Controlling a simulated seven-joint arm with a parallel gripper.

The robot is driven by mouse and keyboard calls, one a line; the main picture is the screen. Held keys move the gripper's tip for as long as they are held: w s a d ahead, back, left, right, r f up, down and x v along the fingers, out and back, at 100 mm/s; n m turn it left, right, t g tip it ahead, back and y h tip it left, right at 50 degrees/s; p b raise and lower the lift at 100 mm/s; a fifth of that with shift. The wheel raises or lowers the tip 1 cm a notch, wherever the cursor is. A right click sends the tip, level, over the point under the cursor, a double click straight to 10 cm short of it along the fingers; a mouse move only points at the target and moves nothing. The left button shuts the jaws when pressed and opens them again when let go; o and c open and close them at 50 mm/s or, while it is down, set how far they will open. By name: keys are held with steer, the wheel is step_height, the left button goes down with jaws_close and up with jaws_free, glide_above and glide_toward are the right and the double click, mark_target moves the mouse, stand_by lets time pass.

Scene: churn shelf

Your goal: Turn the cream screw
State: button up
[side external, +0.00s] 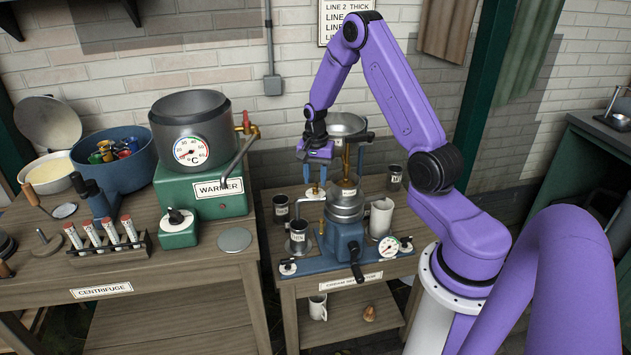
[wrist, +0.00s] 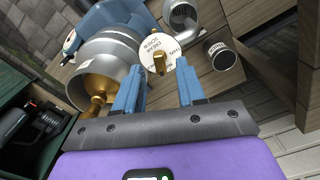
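The cream screw (wrist: 158,62) shows in the wrist view as a brass knob on a round white dial (wrist: 150,45) with black lettering. My gripper (wrist: 160,70) is open, its two blue fingers apart with nothing held. The knob appears in the gap between the fingertips; I cannot tell how far beyond them it lies. In the side view my gripper (side external: 315,190) points down just left of the separator's brass column. The cream separator (side external: 345,205) has steel bowls over a blue base.
Dark cups (side external: 281,208) stand left of the separator, and a pale cylinder (side external: 381,217) and pressure gauge (side external: 389,246) stand right. A steel bowl (side external: 347,125) tops the column close to my gripper. The green warmer (side external: 205,188) is on the left bench.

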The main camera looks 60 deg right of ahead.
steer(key=shift+f, duration=0.9)
jaws_close()
